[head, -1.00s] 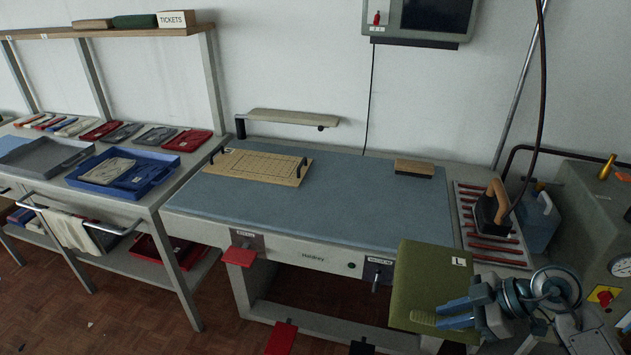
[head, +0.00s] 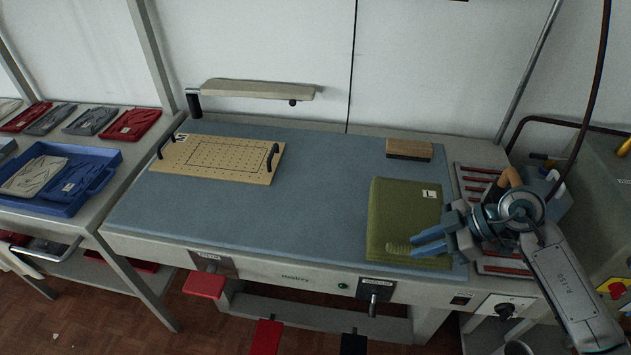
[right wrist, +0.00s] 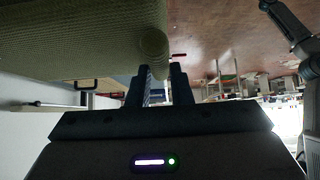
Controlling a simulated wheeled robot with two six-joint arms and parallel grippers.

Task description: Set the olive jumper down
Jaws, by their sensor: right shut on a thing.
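The olive jumper (head: 392,205) is a flat folded green rectangle with a white L label at its upper right corner. In the head view it is over the right end of the blue table top (head: 290,225). My right gripper (head: 412,248) is shut on its lower right part, with the blue fingers pointing left. In the right wrist view the jumper (right wrist: 80,35) fills the upper left, its rolled edge at the fingertips (right wrist: 160,80). I cannot tell whether its underside touches the table. My left gripper is not in view.
A perforated wooden board (head: 220,158) with black handles lies on the left of the table. A wooden block (head: 409,149) is at the back right. The iron's rack (head: 480,180) is right of the jumper. The table's middle is clear.

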